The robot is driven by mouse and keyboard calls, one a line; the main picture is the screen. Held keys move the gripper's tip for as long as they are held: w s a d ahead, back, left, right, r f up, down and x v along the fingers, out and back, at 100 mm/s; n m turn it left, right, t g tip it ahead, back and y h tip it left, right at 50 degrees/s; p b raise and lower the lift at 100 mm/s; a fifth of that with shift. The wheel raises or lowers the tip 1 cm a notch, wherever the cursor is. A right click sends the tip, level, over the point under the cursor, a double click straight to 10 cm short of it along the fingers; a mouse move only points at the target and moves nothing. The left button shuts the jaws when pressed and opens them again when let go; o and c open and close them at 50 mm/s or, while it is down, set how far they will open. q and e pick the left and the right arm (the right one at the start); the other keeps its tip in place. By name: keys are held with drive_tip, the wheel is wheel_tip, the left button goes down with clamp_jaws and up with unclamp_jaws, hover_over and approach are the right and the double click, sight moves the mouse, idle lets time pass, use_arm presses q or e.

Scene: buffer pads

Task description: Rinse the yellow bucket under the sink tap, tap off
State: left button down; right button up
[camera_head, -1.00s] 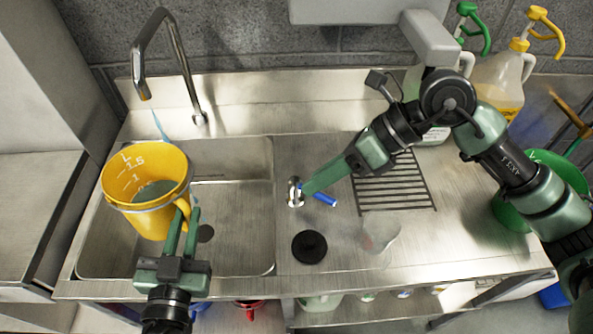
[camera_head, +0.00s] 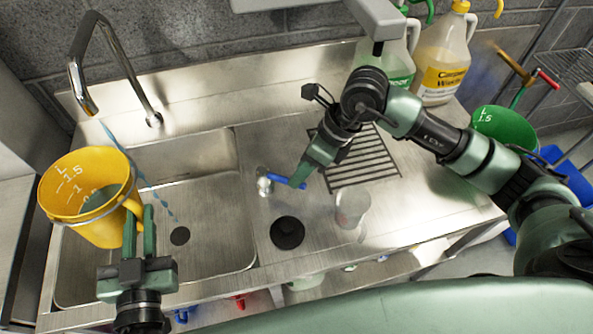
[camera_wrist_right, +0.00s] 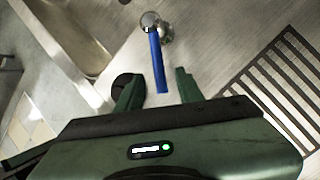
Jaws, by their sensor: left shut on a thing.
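The yellow bucket (camera_head: 85,227) is tilted at the left of the sink basin (camera_head: 225,255), with greyish water visible inside. My left gripper (camera_head: 140,228) is shut on its handle side. The tap (camera_head: 84,95) arches over the basin. A broken, thin blue water stream (camera_head: 133,168) comes from below its spout and passes right of the bucket toward the drain (camera_head: 180,236). The blue tap lever (camera_head: 288,181) extends right from its metal knob (camera_head: 264,184). My right gripper (camera_head: 303,176) is at the lever's free end. In the right wrist view its fingers (camera_wrist_right: 158,90) are open, with the lever tip (camera_wrist_right: 162,88) between them.
A black round stopper (camera_head: 287,233), a clear cup (camera_head: 352,207) and a drain grille (camera_head: 355,160) are on the counter right of the basin. Soap jugs (camera_head: 440,62) stand behind. A green bucket (camera_head: 505,128) is at the far right.

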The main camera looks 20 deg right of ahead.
sight(282, 180)
drive_tip(key=shift+x, duration=1.35)
drive_tip(key=shift+c, duration=0.4)
clamp_jaws()
drive_tip(key=shift+r, duration=0.1)
